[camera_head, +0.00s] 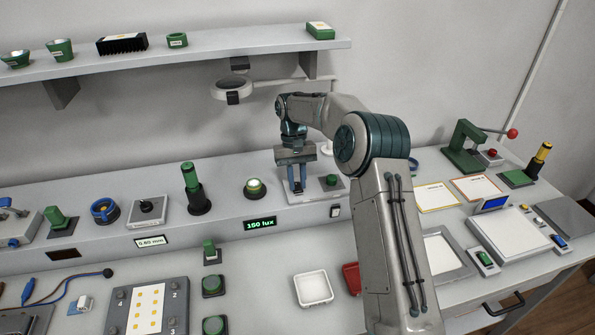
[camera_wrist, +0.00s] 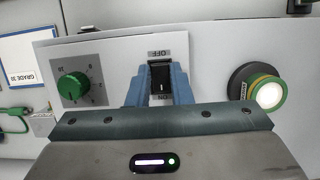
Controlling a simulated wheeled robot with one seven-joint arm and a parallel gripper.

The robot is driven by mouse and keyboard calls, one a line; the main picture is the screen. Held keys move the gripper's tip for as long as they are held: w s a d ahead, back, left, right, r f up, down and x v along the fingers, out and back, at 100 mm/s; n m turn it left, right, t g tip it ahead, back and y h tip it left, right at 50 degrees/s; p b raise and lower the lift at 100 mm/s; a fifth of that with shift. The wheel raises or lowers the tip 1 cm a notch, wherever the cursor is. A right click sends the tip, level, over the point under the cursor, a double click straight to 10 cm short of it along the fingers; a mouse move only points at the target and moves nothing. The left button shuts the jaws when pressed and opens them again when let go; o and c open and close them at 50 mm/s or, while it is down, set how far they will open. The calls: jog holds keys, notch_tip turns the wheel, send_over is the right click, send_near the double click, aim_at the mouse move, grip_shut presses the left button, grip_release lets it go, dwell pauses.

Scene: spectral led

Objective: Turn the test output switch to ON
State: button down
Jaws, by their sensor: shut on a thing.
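The test output switch (camera_wrist: 160,76) is a small black switch on a light panel in the wrist view. An OFF label (camera_wrist: 160,54) is above it and an ON label (camera_wrist: 162,98) below it, both upside down. My gripper (camera_wrist: 159,84) has its blue fingers on both sides of the switch, closed on it. I cannot tell clearly which way the switch is set. In the head view my gripper (camera_head: 298,187) points down at the same panel (camera_head: 309,197), and its fingers hide the switch.
A green knob (camera_wrist: 72,86) with a number scale is left of the switch in the wrist view. A lit round lamp (camera_wrist: 268,94) in a green and black housing is to the right.

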jog(key=shift+w+r, duration=0.1)
jog(key=shift+w, duration=0.05)
jog(key=c, duration=1.3)
grip_release()
jog(key=v, duration=0.7)
jog(key=shift+r, duration=0.2)
